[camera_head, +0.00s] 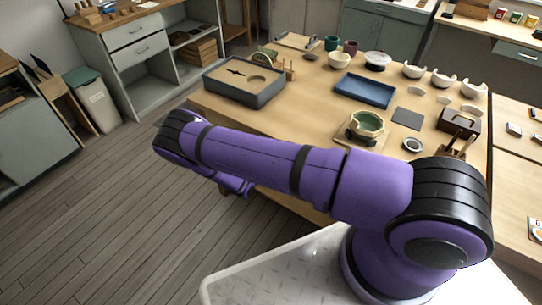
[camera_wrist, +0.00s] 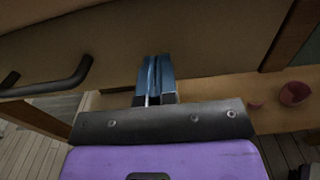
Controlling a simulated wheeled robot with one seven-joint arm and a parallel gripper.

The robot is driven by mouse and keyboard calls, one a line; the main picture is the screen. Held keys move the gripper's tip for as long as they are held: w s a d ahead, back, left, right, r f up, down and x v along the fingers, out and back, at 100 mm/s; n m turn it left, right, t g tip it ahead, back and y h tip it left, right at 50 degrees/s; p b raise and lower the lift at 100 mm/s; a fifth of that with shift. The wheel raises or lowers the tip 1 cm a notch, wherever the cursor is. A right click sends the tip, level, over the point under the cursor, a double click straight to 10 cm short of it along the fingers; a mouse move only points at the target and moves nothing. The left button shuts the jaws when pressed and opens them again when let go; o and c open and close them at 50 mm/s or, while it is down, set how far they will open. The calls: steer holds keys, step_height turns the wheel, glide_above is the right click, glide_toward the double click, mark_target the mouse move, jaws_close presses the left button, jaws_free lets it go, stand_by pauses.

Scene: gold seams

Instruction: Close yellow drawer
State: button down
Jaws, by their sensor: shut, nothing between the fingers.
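In the wrist view a broad tan-yellow wooden panel (camera_wrist: 200,40) fills the upper part, with a dark bar handle (camera_wrist: 48,82) at its left. It looks like the yellow drawer's front; how far it is open I cannot tell. My gripper (camera_wrist: 158,62) has its blue fingers together, empty, pointing at the panel to the right of the handle. Whether the fingertips touch the panel is unclear. In the head view my purple arm reaches left along the near side of the wooden table (camera_head: 310,85); my gripper and the drawer are hidden there.
A tan surface below the panel holds a dark red cup (camera_wrist: 294,93). On the table stand a grey box (camera_head: 245,95), a blue tray (camera_head: 364,90), a green bowl (camera_head: 367,124) and several white bowls. The wooden floor (camera_head: 100,220) at left is clear.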

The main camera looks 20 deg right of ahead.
steer(key=v, duration=1.2)
steer(key=shift+a, duration=0.15)
